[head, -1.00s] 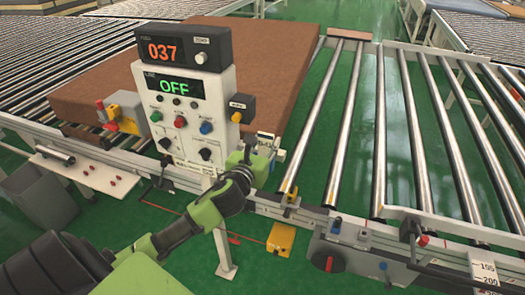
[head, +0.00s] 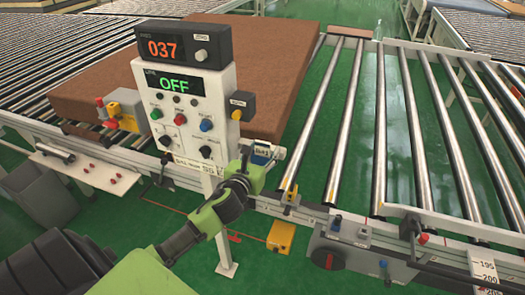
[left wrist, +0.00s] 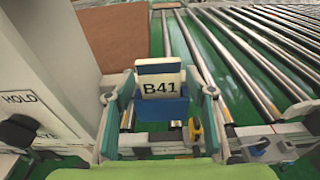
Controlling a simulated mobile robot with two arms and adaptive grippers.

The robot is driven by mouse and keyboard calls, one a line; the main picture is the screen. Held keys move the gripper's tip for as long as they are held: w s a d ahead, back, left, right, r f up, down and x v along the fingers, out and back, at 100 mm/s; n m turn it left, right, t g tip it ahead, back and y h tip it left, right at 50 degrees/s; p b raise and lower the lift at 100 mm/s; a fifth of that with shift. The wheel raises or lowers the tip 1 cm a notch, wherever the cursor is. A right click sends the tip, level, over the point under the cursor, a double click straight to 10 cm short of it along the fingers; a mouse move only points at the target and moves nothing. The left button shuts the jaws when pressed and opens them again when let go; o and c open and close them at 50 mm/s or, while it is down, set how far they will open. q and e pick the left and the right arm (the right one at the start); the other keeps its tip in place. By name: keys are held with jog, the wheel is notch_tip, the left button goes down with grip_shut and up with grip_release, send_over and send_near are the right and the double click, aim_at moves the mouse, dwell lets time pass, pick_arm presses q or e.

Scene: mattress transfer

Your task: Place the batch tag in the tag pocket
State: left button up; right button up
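The batch tag (left wrist: 160,86) is a white plate marked B41, facing the left wrist camera. Blue material shows above it, and a blue block, which looks like the tag pocket (left wrist: 161,110), shows below it. How deep the tag sits in the blue part cannot be told. My left gripper (left wrist: 160,95) has its fingers spread on either side of the tag, with a visible gap at each side. In the head view, my left gripper (head: 257,166) is just right of the control post, below the small tag and blue part. My right gripper is not in view.
The control panel (head: 184,110) reads 037 and OFF, close left of my gripper. A brown mattress (head: 275,75) lies on rollers behind it. The roller conveyor (head: 410,130) to the right is empty. A yellow box (head: 280,237) is below the rail.

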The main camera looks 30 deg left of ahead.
pick_arm(q)
jog(key=shift+r, duration=0.15)
jog(key=shift+s+d, duration=0.15)
jog(key=shift+s, duration=0.25)
jog(key=b+v, duration=0.2)
jog(key=v, duration=0.9)
jog(key=shift+b, duration=0.3)
jog(key=shift+s, duration=0.15)
